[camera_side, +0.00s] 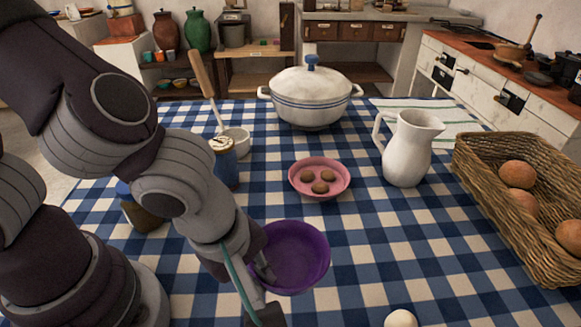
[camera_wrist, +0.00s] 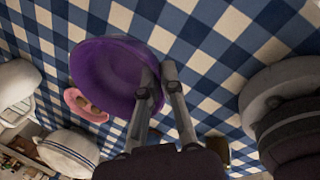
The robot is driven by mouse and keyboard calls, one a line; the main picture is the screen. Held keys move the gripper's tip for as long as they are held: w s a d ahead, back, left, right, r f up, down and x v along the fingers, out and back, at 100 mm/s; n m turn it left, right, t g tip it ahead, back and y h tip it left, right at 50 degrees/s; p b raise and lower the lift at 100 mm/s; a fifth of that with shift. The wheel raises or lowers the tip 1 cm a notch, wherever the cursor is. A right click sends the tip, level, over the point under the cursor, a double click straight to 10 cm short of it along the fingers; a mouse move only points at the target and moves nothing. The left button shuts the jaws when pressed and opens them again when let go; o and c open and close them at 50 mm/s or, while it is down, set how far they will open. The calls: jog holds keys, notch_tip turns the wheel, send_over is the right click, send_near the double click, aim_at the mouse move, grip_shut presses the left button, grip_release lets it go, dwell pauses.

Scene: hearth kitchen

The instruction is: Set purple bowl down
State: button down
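The purple bowl (camera_side: 300,254) is at the front middle of the table, below the pink bowl. Its inside looks empty, and it also shows in the wrist view (camera_wrist: 103,75). My gripper (camera_wrist: 158,74) has one finger inside the bowl and one outside, with the rim pinched between them. In the side view my gripper (camera_side: 262,272) is at the bowl's left edge, and my wrist hides part of that edge. I cannot tell whether the bowl's base touches the checked tablecloth (camera_side: 365,260).
A pink bowl (camera_side: 296,178) with brown round pieces stands behind. A white jug (camera_side: 408,150), a lidded pot (camera_side: 310,98), a wicker basket (camera_side: 478,178) and a blue jar (camera_side: 226,168) stand around. An egg (camera_side: 401,318) lies at the front. Cloth right of the purple bowl is clear.

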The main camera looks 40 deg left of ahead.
jog(key=a+f, duration=0.1)
jog(key=w+a+f, duration=0.1)
jog(key=a, duration=0.1)
jog(key=shift+w+f, duration=0.1)
jog(key=shift+f, duration=0.2)
jog(key=shift+w+d+f+m, duration=0.15)
jog(key=shift+w, duration=0.25)
jog(key=shift+w+d+f+m, duration=0.1)
jog(key=shift+w+d+m, duration=0.05)
jog(key=shift+w, duration=0.2)
jog(key=w+d, duration=0.2)
jog(key=w, duration=0.1)
jog(key=w+d+f, duration=0.1)
jog(key=w+d, duration=0.2)
jog(key=w, duration=0.1)
jog(key=w+d, duration=0.3)
jog(key=w, duration=0.1)
jog(key=shift+w+f, duration=0.15)
jog(key=shift+w, duration=0.05)
jog(key=shift+f, duration=1.7)
jog(key=c, duration=1.2)
grip_release()
jog(key=shift+f, duration=0.1)
jog(key=shift+c, duration=0.2)
